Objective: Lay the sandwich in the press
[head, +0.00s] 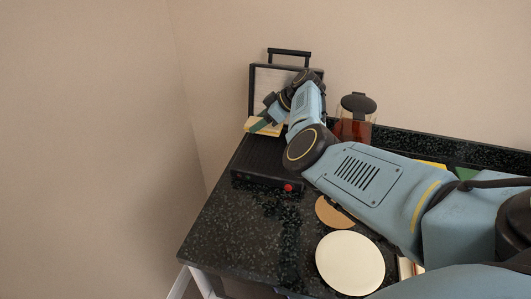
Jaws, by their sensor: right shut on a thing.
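The press (262,172) is a black box with a red knob on its front, standing on the dark speckled counter. Its lid (264,80) stands open and upright at the back, with a handle on top. The sandwich is at the rear left of the press, in front of the lid. I cannot tell whether it touches the lower plate. My arm hides part of the press. My left gripper is not in view.
A jar with a dark lid and reddish-brown contents (353,128) stands right of the press. A cream round plate (350,263) and a tan disc (332,211) lie near the front. Yellow (431,164) and green (465,173) items show behind my arm. The counter's front left (225,235) is clear.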

